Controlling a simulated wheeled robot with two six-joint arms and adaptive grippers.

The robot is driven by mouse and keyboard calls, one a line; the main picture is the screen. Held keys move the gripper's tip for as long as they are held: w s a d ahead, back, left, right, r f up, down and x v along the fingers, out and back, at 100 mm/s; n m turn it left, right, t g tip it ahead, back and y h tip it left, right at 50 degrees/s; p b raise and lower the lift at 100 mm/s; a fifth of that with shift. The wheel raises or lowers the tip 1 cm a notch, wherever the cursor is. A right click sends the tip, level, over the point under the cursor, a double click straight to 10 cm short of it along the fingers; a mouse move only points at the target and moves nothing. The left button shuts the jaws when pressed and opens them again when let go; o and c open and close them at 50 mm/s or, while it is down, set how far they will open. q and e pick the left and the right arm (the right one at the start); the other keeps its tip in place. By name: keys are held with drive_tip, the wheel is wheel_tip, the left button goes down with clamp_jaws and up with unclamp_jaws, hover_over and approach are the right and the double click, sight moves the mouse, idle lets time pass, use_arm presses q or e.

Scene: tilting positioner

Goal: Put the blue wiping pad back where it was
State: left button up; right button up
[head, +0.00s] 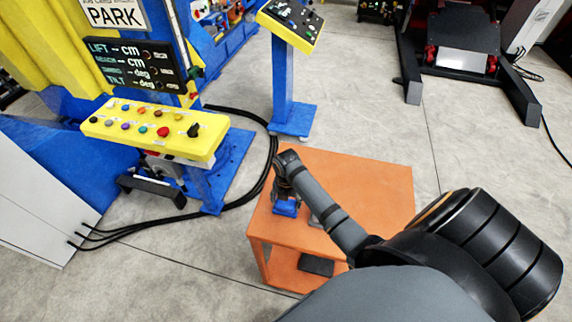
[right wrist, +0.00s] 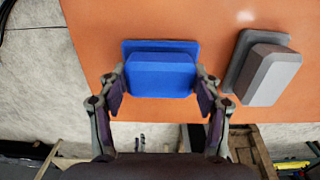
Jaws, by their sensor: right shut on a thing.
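The blue wiping pad (head: 286,208) is at the near left part of the orange table's top (head: 365,180). In the right wrist view the pad (right wrist: 160,72) sits between the two fingers of my right gripper (right wrist: 161,88), which is shut on it by its left and right sides. In the head view my right gripper (head: 286,196) points down over the pad from above. The pad looks level and at or just above the tabletop; I cannot tell whether it touches. My left gripper is not in view.
A grey block-shaped pad (right wrist: 268,72) lies right of the blue pad on the tabletop. A dark item (head: 316,265) is on the table's lower shelf. A yellow button panel (head: 155,130) and a blue pedestal (head: 290,85) stand beyond. The table's far part is clear.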

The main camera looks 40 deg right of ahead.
drive_tip(key=o, duration=0.9)
drive_tip(key=shift+d, duration=0.1)
drive_tip(key=o, duration=0.3)
drive_tip(key=shift+w+f, duration=0.1)
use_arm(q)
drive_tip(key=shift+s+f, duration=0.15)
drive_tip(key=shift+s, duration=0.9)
use_arm(e)
drive_tip(key=shift+r, duration=0.3)
wheel_tip(320, 180, up, 9)
drive_tip(key=shift+b, duration=1.15)
use_arm(q)
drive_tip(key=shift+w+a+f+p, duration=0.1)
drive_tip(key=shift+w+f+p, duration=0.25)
drive_tip(key=shift+p, duration=0.4)
use_arm(e)
wheel_tip(320, 180, up, 3)
drive_tip(key=shift+f, duration=0.1)
